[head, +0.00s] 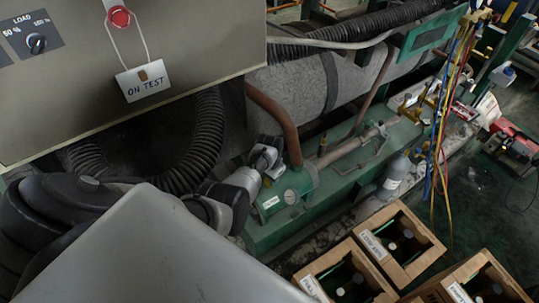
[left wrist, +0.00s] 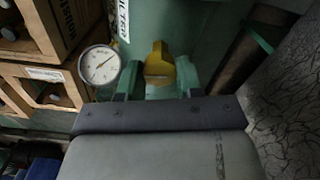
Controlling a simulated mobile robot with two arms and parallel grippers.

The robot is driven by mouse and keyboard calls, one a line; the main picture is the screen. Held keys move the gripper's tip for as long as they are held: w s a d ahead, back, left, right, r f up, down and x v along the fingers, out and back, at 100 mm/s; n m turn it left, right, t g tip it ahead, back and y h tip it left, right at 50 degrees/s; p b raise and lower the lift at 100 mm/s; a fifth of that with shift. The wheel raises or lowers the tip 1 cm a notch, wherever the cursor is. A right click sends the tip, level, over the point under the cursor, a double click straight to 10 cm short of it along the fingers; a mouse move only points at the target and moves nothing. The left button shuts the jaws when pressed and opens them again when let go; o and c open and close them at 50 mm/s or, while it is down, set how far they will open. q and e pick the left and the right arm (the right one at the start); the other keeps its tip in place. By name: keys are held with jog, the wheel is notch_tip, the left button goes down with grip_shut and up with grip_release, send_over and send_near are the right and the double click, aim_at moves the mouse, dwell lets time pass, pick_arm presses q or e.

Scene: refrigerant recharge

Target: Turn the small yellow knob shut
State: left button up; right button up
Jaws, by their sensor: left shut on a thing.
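The small yellow knob (left wrist: 159,66) shows in the left wrist view, on a green body. My left gripper (left wrist: 159,78) has one finger on each side of the knob and is shut on it. In the head view my left gripper (head: 268,163) reaches in from the left to the green unit (head: 290,192); the knob is hidden there. A round white dial gauge (left wrist: 99,65) sits just left of the knob in the left wrist view. My right gripper is in neither view.
A grey panel (head: 190,60) with an "ON TEST" tag (head: 143,81) hangs close above my arm. Wooden crates (head: 415,275) with bottles stand at the lower right. A grey bottle (head: 394,176) and coloured hoses (head: 441,110) are to the right.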

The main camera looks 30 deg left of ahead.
pick_arm(q)
jog(key=shift+m, duration=0.5)
jog(key=o, duration=0.9)
jog(key=shift+r+p, duration=0.45)
jog(key=shift+r, duration=0.1)
jog(key=shift+r+p, duration=1.55)
jog(key=shift+r, duration=3.3)
